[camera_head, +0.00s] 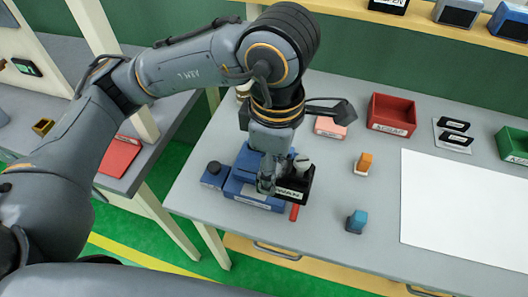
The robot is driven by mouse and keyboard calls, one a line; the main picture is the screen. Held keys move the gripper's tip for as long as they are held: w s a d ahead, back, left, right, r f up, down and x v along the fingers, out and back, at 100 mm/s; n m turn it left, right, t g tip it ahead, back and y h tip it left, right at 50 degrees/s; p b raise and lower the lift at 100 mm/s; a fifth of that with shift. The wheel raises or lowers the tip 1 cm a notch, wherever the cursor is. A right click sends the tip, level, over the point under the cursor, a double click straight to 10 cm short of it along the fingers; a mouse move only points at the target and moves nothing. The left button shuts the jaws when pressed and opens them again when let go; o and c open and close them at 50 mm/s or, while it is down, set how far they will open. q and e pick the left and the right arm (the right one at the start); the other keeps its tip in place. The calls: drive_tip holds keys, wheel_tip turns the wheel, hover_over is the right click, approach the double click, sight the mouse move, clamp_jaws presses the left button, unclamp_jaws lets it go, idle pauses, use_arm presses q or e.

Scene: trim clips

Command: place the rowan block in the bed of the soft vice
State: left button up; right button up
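The rowan block (298,187) is black, with a white label on which "WAN" can be read. The rest of the label is hidden by a finger. My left gripper (270,175) points down and is shut on the rowan block. It holds it over the right part of the soft vice. The soft vice (239,184) is blue, with a white label on its front and a red bar at its right front corner. Its bed is mostly hidden by the gripper and block, so I cannot tell whether the block touches it. My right gripper is not in view.
An orange block (363,163) and a blue block (356,221) stand to the right on the grey table. Beyond are a red bin (392,114), a pink block (330,126) and a green bin (513,145). A large white sheet (465,205) covers the table's right side.

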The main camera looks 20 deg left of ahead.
use_arm(q)
drive_tip(key=w+a+f+p, duration=0.1)
drive_tip(key=w+a+f, duration=0.1)
drive_tip(key=w+f, duration=0.1)
drive_tip(key=w+a+f+p, duration=0.1)
drive_tip(key=w+a+f, duration=0.1)
drive_tip(key=w, duration=0.2)
drive_tip(key=w+a+f+p, duration=0.2)
drive_tip(key=w+f, duration=0.1)
drive_tip(key=shift+w+a+f, duration=0.2)
drive_tip(key=shift+w+f, duration=0.1)
drive_tip(key=shift+f, duration=0.05)
drive_tip(key=f+p, duration=0.2)
drive_tip(key=f, duration=0.1)
drive_tip(key=shift+w+a, duration=0.2)
drive_tip(key=shift+w, duration=0.1)
drive_tip(key=shift+f, duration=0.75)
drive_tip(key=o, duration=1.3)
drive_tip(key=shift+r, duration=0.1)
drive_tip(key=shift+c, duration=0.2)
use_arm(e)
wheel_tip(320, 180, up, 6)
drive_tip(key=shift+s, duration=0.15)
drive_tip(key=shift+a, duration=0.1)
